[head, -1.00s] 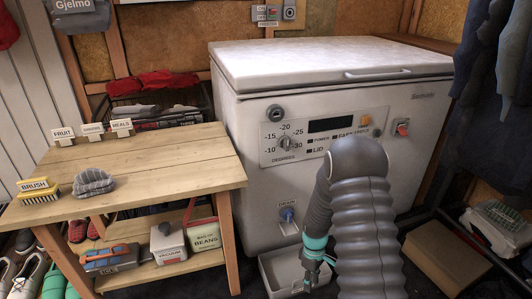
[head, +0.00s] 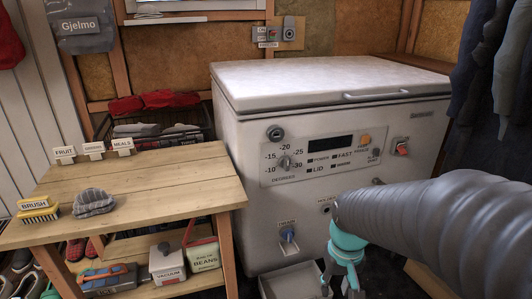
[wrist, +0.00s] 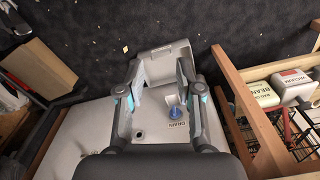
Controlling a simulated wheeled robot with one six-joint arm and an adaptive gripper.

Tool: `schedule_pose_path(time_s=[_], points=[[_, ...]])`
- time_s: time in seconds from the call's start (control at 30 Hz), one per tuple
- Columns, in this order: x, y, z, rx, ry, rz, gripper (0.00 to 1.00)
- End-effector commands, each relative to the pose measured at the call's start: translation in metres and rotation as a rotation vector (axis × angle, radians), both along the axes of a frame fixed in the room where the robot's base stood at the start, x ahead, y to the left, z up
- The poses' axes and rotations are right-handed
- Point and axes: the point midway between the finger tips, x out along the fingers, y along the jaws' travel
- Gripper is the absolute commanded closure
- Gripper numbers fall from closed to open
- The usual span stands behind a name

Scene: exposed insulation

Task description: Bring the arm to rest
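My gripper (head: 342,284) is low in front of the white chest freezer (head: 335,82), partly cut off by the bottom edge of the head view. My grey ribbed arm reaches in from the right and hides the freezer's lower right front. In the wrist view my gripper (wrist: 160,82) has its two fingers spread apart with nothing held between them. Beyond the fingers lies the pale drain tray (wrist: 165,62) on the floor. The blue drain knob (wrist: 176,112) shows between the fingers, on the freezer front.
A wooden table (head: 150,185) stands at left with a brush (head: 38,208) and a grey knitted hat (head: 94,201). Dark clothes (head: 490,85) hang at right.

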Motion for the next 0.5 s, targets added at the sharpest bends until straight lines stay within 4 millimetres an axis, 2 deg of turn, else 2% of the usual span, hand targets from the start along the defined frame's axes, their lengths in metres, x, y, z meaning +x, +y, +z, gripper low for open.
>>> schedule_pose_path(time_s=[0.1,0.5], points=[[-0.02,0.0,0.025,0.002,-0.067,-0.027,0.65],[-0.071,-0.002,0.092,0.007,-0.33,-0.035,0.65]])
